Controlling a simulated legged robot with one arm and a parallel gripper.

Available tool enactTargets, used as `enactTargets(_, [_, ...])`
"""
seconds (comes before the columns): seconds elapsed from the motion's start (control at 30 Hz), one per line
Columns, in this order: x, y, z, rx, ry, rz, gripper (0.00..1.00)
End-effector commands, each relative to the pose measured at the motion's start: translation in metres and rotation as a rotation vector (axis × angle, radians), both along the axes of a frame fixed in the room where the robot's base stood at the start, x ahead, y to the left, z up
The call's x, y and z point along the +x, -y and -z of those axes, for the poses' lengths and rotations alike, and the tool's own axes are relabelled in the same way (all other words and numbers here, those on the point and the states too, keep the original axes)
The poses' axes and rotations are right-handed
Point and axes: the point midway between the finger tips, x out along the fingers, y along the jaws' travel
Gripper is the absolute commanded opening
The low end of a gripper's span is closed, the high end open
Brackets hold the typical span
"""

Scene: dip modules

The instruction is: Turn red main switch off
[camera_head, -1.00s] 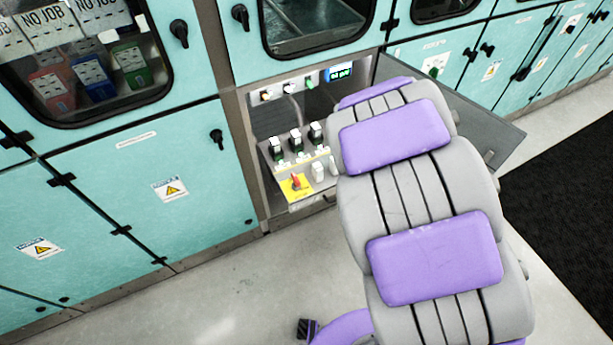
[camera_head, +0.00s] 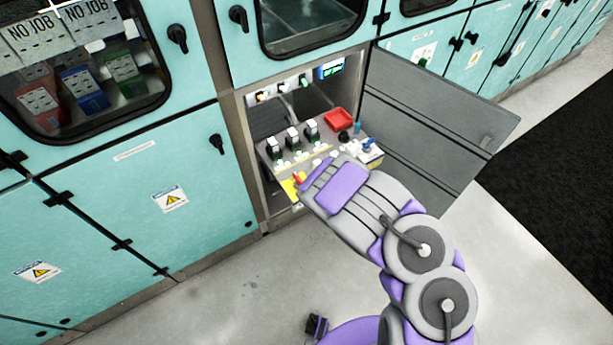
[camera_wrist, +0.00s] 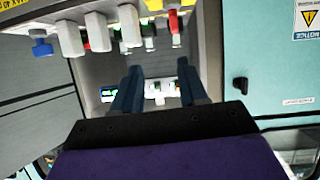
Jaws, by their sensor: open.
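The red main switch (camera_head: 298,179) sits on a yellow plate (camera_head: 289,188) at the front left of the sloped control panel, inside an open cabinet. Its red handle is partly covered by the end of my arm, and its exact setting is hard to read. My gripper's fingers are hidden in the head view. In the wrist view my gripper (camera_wrist: 158,76) is open, with two dark fingers apart and nothing between them. It points into the cabinet. The wrist view appears upside down, and I cannot pick out the red main switch surely there.
The grey cabinet door (camera_head: 430,120) hangs open to the right. The floor in front is clear.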

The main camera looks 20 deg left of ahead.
Motion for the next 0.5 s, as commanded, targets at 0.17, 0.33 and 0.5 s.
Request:
enactTargets(0.17, [-0.016, -0.015, 0.007, 0.055, -0.007, -0.052, 0.43])
enactTargets(0.33, [-0.010, -0.021, 0.010, 0.065, -0.005, -0.056, 0.43])
enactTargets(0.5, [0.004, -0.038, 0.019, 0.065, -0.004, -0.055, 0.43])
